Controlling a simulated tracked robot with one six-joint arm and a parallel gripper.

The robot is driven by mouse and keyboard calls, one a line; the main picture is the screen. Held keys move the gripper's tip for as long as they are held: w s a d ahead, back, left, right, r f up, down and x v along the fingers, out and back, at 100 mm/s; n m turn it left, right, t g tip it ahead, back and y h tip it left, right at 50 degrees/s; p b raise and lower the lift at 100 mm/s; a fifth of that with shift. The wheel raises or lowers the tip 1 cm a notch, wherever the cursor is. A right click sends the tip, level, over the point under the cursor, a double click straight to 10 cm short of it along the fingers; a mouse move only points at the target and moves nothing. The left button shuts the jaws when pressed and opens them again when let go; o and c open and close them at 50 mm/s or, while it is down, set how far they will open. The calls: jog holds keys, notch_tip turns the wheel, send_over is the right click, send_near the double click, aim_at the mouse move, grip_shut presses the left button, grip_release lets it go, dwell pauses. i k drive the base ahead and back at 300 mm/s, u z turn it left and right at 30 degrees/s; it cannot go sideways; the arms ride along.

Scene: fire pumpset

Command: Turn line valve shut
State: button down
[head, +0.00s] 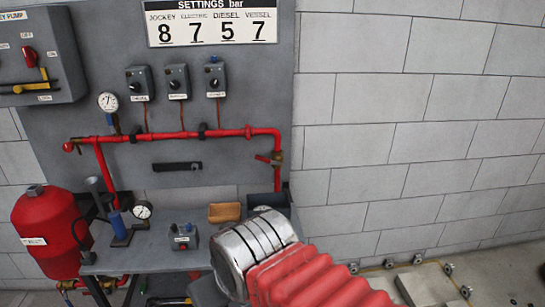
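A red pipe (190,135) runs along the grey panel and bends down at its right end. A small valve with a red lever (264,159) and a brass-coloured body sits on that right-hand drop. The lever looks nearly level, sloping slightly, and sticks out to the left of the pipe. No readable label shows which valve is the line valve. My arm, with red bellows and a silver wrist, reaches in from the lower right. The wrist is below the lever in the picture, apart from it. My gripper's fingers cannot be made out; a grey part (207,291) shows beyond the wrist.
A grey bench (150,258) carries a small box with knobs (183,237), a gauge (143,210) and a tan block (224,212). A red vessel (48,232) stands left. Control boxes and another gauge (108,102) are on the panel. The block wall at right is clear.

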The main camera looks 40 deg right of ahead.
aim_at(258, 158)
jog(key=u, duration=0.15)
jog(key=i, duration=1.4)
jog(key=z, duration=0.6)
